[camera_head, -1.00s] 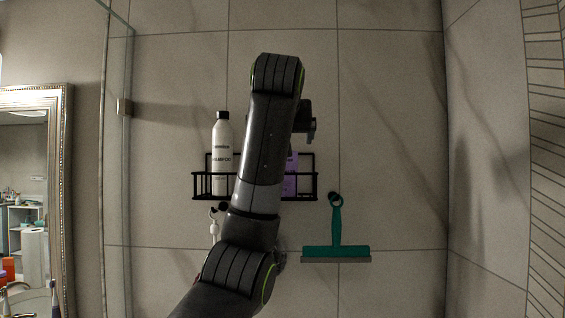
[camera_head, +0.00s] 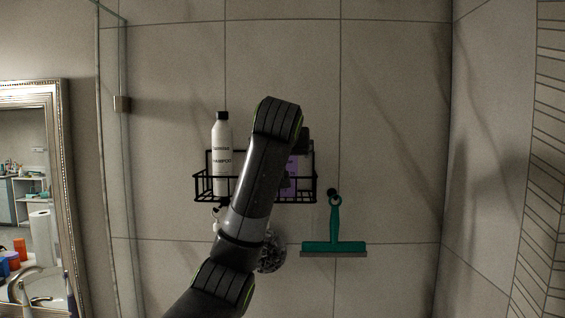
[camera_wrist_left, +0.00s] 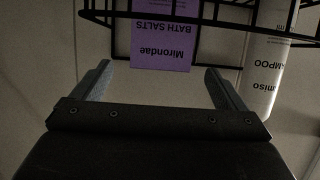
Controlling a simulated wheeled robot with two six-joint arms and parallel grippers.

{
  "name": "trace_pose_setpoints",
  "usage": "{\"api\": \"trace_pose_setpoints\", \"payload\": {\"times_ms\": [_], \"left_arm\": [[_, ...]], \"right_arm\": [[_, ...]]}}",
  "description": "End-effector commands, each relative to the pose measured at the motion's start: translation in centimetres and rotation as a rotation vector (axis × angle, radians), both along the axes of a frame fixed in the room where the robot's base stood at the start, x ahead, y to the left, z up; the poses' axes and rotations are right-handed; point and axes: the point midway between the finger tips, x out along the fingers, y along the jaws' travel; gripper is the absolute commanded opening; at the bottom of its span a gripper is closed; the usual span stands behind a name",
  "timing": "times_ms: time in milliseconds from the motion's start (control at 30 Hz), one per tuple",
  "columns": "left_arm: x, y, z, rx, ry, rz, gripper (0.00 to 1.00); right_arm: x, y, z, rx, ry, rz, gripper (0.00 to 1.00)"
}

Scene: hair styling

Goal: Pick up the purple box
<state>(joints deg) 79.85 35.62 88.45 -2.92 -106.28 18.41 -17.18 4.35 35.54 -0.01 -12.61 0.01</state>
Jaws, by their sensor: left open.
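The purple box (camera_head: 291,178) stands in the black wire rack on the tiled wall, mostly hidden behind my left arm. In the left wrist view the purple box (camera_wrist_left: 163,45) appears upside down, with the words "Mirondae" and "BATH SALTS", behind the rack's wires. My left gripper (camera_wrist_left: 160,78) is open and empty in that view. Its two fingers are spread wider than the box, which shows beyond and between them. In the head view my left gripper (camera_head: 300,160) is mostly hidden by my arm, near the box. My right gripper is in no view.
The black wire rack (camera_head: 207,199) also holds a white shampoo bottle (camera_head: 221,160) left of the box. A teal squeegee (camera_head: 335,245) hangs below right. A glass panel (camera_head: 117,160) and a framed mirror (camera_head: 62,150) are at the left.

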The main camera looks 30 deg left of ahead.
Motion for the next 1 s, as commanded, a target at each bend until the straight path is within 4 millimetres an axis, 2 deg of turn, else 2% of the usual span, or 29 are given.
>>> {"api": "trace_pose_setpoints", "payload": {"times_ms": [33,100,333,700,1000], "left_arm": [[0.7,0.5,0.0,-0.001,0.004,0.002,0.94],[1.5,1.0,-0.4,0.0,0.003,0.002,0.94],[2.6,1.7,-0.9,0.0,0.0,0.001,0.94],[5.9,3.8,-1.8,-0.001,0.003,0.001,0.94],[6.6,4.1,-2.5,-0.001,-0.002,-0.001,0.94]], "right_arm": [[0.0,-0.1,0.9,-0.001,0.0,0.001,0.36],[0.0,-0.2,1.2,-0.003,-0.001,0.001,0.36],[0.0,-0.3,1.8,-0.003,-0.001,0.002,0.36],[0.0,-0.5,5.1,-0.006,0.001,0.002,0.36],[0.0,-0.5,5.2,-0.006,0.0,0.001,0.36]]}}
